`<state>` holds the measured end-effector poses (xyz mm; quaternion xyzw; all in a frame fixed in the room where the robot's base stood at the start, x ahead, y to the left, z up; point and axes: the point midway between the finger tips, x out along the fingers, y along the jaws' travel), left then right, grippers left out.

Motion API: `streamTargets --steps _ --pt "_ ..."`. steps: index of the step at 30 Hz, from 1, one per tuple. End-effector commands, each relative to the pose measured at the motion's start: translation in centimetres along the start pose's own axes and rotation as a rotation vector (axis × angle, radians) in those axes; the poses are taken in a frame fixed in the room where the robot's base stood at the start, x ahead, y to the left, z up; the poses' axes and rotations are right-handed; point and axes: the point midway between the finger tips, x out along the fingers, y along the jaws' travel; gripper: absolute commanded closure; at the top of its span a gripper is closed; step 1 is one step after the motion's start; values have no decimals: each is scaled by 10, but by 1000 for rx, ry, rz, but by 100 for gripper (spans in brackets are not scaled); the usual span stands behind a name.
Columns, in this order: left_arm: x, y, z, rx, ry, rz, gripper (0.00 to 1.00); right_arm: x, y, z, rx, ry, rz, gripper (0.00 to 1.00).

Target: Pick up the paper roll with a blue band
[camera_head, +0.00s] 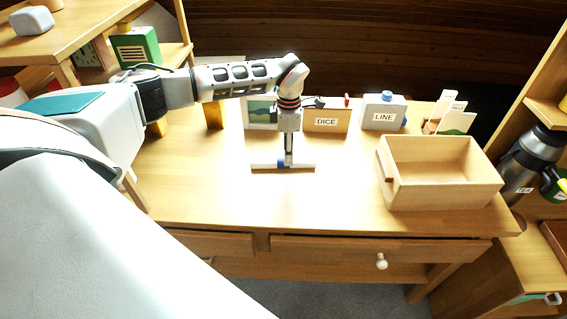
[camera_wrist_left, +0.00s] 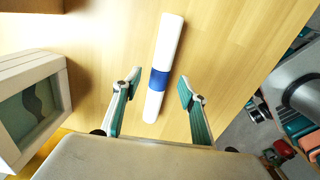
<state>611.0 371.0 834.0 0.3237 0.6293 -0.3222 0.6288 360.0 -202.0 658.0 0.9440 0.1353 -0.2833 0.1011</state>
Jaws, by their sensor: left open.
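The paper roll (camera_head: 262,166) is a thin white tube with a blue band around its middle. It lies on the wooden desk in the head view, left to right. It also shows in the left wrist view (camera_wrist_left: 168,42), where its blue band (camera_wrist_left: 159,79) is plain. My left gripper (camera_head: 287,160) points down over the middle of the roll and hides the band in the head view. In the left wrist view my left gripper (camera_wrist_left: 157,90) is open, with one finger on each side of the roll, neither touching it. My right gripper is in neither view.
An open wooden box (camera_head: 442,193) stands on the desk to the right. A picture frame (camera_head: 258,112), a DICE box (camera_head: 326,120) and a LINE box (camera_head: 383,112) stand along the back. The desk's front left is clear.

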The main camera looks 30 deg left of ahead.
Motion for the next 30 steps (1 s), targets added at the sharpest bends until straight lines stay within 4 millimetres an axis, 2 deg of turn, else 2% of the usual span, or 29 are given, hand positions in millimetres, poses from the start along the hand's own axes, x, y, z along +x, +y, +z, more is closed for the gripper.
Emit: streamTargets --steps 1,6,16,17,21,30 --pt "10 -2 0 0 1 -4 58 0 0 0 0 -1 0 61" --pt "32 -2 0 0 0 -3 58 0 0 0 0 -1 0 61" --pt "38 -1 0 1 -2 -1 58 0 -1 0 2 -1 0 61" --pt "38 -1 0 1 -2 -1 63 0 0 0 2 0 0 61" --pt "38 -1 0 1 -2 -1 99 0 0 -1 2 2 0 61" --pt "38 -1 0 0 -2 -1 100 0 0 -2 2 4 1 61"
